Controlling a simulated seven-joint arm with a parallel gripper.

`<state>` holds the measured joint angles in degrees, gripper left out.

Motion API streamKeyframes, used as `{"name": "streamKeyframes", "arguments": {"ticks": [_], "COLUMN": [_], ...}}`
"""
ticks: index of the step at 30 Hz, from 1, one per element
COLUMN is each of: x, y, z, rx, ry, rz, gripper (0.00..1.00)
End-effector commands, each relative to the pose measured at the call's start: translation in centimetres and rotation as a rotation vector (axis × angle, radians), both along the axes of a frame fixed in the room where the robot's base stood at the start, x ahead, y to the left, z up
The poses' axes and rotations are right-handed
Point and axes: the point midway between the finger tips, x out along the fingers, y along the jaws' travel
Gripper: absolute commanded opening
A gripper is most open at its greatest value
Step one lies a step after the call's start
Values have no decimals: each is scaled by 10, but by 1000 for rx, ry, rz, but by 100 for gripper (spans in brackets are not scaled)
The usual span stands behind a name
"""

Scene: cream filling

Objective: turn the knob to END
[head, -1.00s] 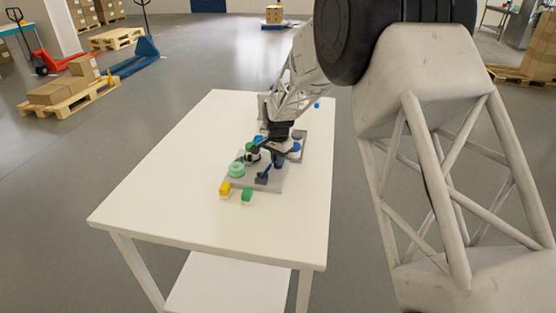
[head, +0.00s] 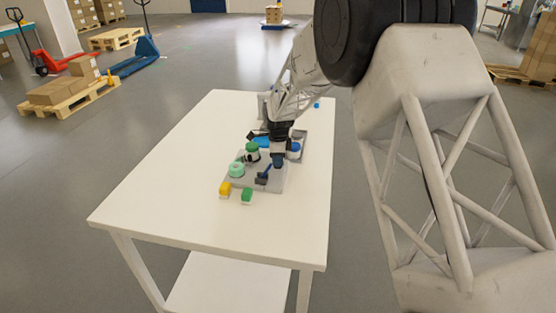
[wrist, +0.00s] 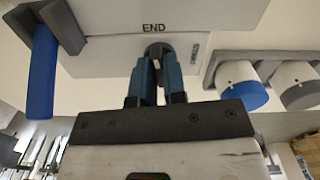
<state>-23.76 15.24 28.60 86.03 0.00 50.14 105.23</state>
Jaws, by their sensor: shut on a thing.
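In the wrist view a dark round knob (wrist: 155,48) sits on a light grey panel (wrist: 100,48). The word END is printed on the panel just above the knob. A second label, sideways and hard to read, is to the knob's right. My gripper (wrist: 156,66) has its two blue fingers closed on the knob, one on each side. The fingers hide part of the knob, and I cannot tell exactly where it points. In the head view my arm reaches over the grey station on the white table, and the knob is not clearly visible.
A blue lever (wrist: 42,72) stands left of my fingers. A grey holder with white, blue-lidded (wrist: 245,95) and grey-lidded (wrist: 300,97) containers is to the right. Yellow (head: 225,188) and green (head: 247,196) pieces lie near the station on the white table (head: 160,195).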

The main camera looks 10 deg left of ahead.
Motion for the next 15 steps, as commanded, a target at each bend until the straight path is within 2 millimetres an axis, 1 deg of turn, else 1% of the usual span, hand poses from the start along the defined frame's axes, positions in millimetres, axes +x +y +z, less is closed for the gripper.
{"name": "streamKeyframes", "arguments": {"ticks": [7,15], "x": [0,0], "y": [0,0], "z": [1,1], "rx": [0,1], "ry": [-1,-1], "rz": [-122,-164], "gripper": [0,0]}}
